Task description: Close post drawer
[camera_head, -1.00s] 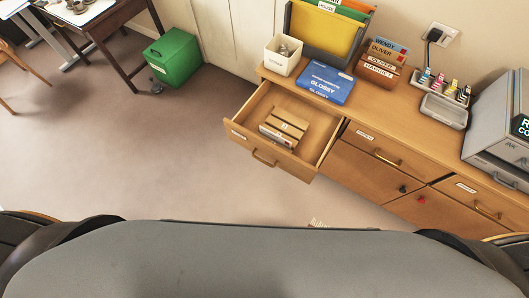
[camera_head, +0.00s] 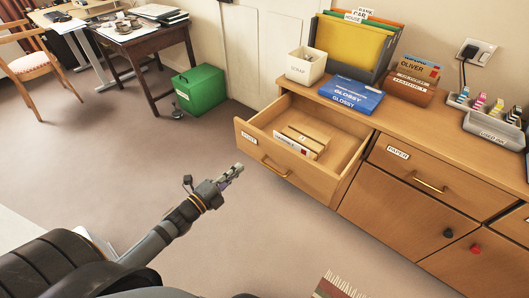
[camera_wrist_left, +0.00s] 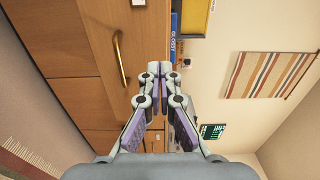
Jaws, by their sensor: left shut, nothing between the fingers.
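The post drawer (camera_head: 259,148) is pulled out at the left end of the wooden cabinet. It has a brass handle (camera_head: 275,168) and a small label on its front, and it holds several envelopes or small parcels (camera_head: 302,140). My left gripper (camera_head: 232,172) is in front of the drawer and to the left of its handle, apart from it. In the left wrist view the left gripper (camera_wrist_left: 158,72) is shut and empty, with a wooden drawer front and a brass handle (camera_wrist_left: 121,58) behind it. My right gripper is not in view.
The paper drawer (camera_head: 415,178) beside it is shut. On the cabinet top stand a scrap box (camera_head: 306,66), a blue glossy paper box (camera_head: 351,94) and file folders. A green bin (camera_head: 199,90) stands by the wall. The floor before the drawer is clear.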

